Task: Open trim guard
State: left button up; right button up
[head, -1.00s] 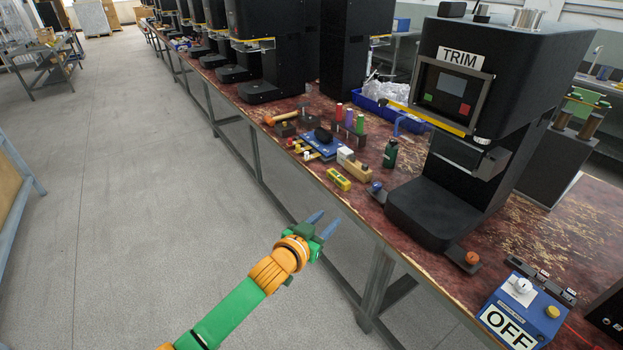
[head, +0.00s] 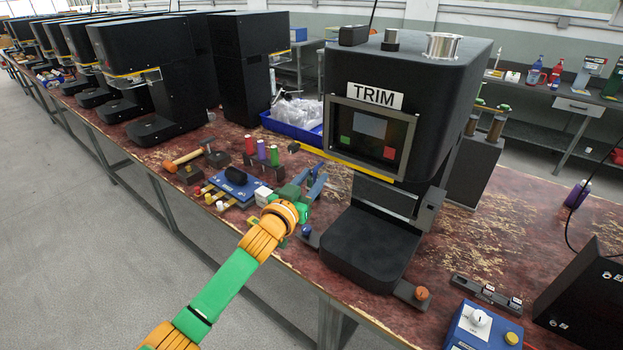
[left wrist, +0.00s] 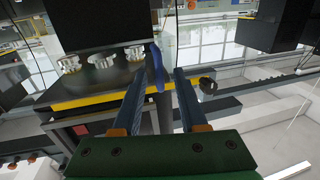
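The black TRIM machine (head: 400,120) stands on the bench with a screen and a TRIM label on its front. Its guard has a yellow bar (head: 365,168) under the screen and a clear panel (head: 388,196) below, hanging over the black base. My left gripper (head: 312,172) is at the left end of this guard, fingers apart and apparently empty. In the left wrist view a blue upright piece, likely the guard's handle (left wrist: 157,66), shows near and between the open fingertips. I cannot tell whether they touch. In the head view the fingers largely cover that handle. My right gripper is out of view.
Left of the machine are a blue tray of clear bags (head: 290,130), coloured cylinders (head: 262,150), a blue fixture (head: 236,187) and a hammer (head: 188,156). A blue switch box (head: 480,328) is at the front right.

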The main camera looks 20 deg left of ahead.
pick_arm(q)
jog(key=shift+w+a, duration=0.1)
jog(key=c, duration=0.3)
grip_shut()
jog(key=shift+r, duration=0.15)
dwell(0.7)
